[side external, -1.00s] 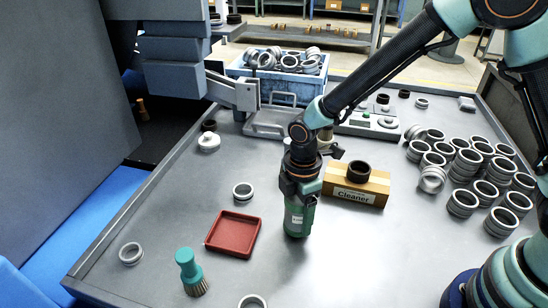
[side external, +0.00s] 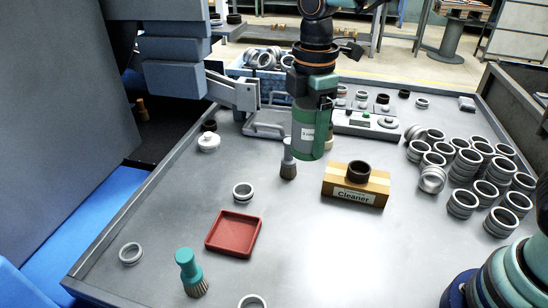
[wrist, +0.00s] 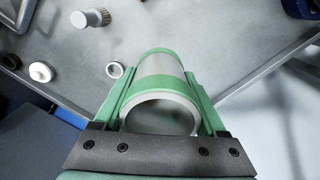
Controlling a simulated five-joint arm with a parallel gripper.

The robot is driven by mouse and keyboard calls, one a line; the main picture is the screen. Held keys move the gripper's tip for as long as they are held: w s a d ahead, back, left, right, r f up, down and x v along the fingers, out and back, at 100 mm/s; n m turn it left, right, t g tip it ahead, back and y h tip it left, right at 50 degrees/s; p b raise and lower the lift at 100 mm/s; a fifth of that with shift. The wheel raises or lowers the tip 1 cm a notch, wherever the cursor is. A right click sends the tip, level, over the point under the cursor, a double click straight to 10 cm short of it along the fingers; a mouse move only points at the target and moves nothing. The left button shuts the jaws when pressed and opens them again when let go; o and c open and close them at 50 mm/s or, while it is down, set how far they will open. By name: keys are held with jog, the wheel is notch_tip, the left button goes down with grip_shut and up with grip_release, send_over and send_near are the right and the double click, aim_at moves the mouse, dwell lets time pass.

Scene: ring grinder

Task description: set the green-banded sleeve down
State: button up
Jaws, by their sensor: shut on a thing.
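The green-banded sleeve (side external: 307,136) is a grey cylinder with green bands, held upright in the air above the table. My gripper (side external: 312,118) is shut on it from above. In the wrist view the sleeve (wrist: 160,72) lies between the two green fingers of my gripper (wrist: 160,105), and its open near rim shows. Its lower end is clear of the table in the side view, in front of the control panel and to the left of the Cleaner block.
The Cleaner block (side external: 355,188) bears a dark ring. A grey brush (side external: 288,163) stands just below left of the sleeve. A red tray (side external: 233,232), a teal brush (side external: 190,272) and loose rings stand front left. Stacked rings (side external: 468,160) fill the right.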

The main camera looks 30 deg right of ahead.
jog(key=w+d+m, duration=0.1)
jog(key=w+d, duration=0.2)
jog(key=d, duration=0.9)
jog(key=w+d+m, duration=0.1)
jog(key=w+d, duration=0.1)
jog(key=d, duration=1)
jog(key=w+d, duration=0.3)
jog(key=d, duration=0.8)
jog(key=f, duration=1.4)
jog(key=shift+s+d+f, duration=0.1)
jog(key=shift+d+f, duration=0.2)
jog(key=shift+d, duration=0.1)
jog(key=shift+f, duration=2.65)
jog(key=shift+f, duration=0.15)
jog(key=o, duration=1.3)
